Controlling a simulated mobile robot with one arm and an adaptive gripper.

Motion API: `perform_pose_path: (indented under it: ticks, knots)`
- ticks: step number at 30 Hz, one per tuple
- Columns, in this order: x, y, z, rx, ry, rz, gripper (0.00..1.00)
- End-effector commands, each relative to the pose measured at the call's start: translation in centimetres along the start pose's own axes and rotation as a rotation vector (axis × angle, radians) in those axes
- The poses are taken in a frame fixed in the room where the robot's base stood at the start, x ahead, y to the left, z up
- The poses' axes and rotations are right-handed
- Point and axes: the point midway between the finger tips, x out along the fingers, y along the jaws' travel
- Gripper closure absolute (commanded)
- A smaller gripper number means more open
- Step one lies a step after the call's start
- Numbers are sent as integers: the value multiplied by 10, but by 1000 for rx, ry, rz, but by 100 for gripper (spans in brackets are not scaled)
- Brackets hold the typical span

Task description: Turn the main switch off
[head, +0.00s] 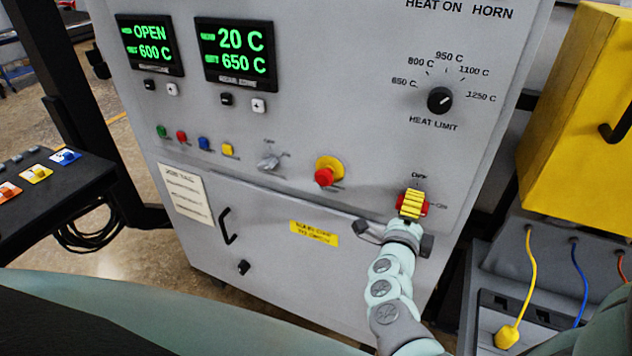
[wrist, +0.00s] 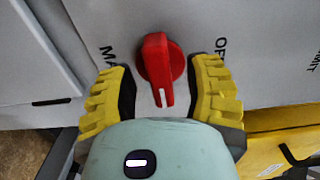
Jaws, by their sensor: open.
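The main switch is a red rotary knob on the grey front panel. In the wrist view the knob (wrist: 160,62) shows clearly, with a white line at its lower end pointing down in the picture, toward my palm. The "OFF" lettering (wrist: 221,47) lies to its right, away from the line. In the head view my yellow-fingered gripper (head: 411,204) covers most of the knob, with red showing at its right (head: 426,208). My gripper is open, one finger on each side of the knob. In the wrist view gaps show between knob and fingers.
A red mushroom button on a yellow base (head: 326,171) sits left of the switch. The black heat limit knob (head: 440,100) is above. A door handle (head: 228,226) is at lower left. A yellow cabinet (head: 575,110) and cabled unit stand at right.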

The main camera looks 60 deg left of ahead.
Motion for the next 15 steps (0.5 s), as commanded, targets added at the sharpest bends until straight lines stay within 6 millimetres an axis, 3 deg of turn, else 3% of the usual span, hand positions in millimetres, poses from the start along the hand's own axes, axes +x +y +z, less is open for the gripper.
perform_pose_path:
  ticks: [15]
  knots:
    - [8, -1, 1, 1, -1, 0, 46]
